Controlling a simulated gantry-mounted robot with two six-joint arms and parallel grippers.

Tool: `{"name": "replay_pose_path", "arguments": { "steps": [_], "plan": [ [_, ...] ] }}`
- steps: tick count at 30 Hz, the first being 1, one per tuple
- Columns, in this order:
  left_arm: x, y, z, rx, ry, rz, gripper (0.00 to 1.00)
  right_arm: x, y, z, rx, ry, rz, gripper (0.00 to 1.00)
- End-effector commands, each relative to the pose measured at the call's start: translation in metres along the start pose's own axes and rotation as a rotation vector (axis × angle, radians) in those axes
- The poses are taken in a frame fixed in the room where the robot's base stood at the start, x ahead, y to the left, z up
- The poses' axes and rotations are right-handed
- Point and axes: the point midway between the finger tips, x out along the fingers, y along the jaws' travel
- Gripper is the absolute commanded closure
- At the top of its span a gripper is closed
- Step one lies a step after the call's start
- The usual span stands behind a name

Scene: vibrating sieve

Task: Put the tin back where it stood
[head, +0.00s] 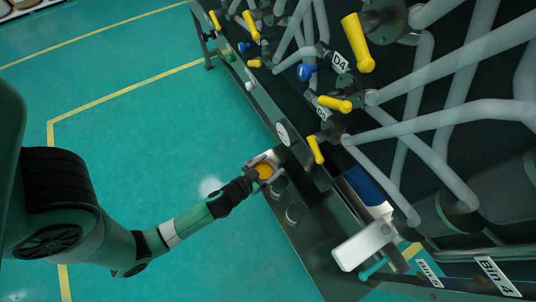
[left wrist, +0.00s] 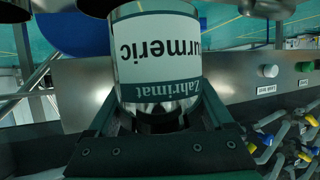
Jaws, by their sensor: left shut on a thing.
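The tin (left wrist: 157,50) has a white label with a dark teal band reading "urmeric" and "Zahrimat", upside down in the left wrist view. Its lower part is shiny metal. In the head view the tin shows a round orange top (head: 264,171). My left gripper (head: 267,174) is shut on the tin, with a finger on each side. In the head view, gripper and tin are over the near end of the steel ledge (head: 310,250). I cannot tell whether the tin touches the ledge. My right gripper is not in view.
Round dark shapes (head: 296,212) mark the ledge beside the tin. Pipes with yellow-handled valves (head: 316,149) crowd the right. A white block-like object (head: 362,246) and a blue bin (head: 365,186) are at lower right. The green floor (head: 150,130) is open.

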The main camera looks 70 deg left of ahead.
Motion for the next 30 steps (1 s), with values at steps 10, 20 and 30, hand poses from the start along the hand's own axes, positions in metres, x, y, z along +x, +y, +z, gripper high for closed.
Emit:
{"name": "replay_pose_path", "arguments": {
  "steps": [10, 20, 30],
  "plan": [
    [0.051, -0.04, 0.007, -0.001, 0.004, -0.006, 0.8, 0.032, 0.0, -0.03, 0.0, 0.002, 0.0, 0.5],
    [0.095, -0.063, 0.041, 0.001, 0.006, -0.001, 0.8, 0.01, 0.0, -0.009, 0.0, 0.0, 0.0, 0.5],
    [0.113, -0.067, 0.073, 0.0, 0.004, 0.0, 0.8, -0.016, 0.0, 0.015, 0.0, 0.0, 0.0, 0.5]
  ]
}}
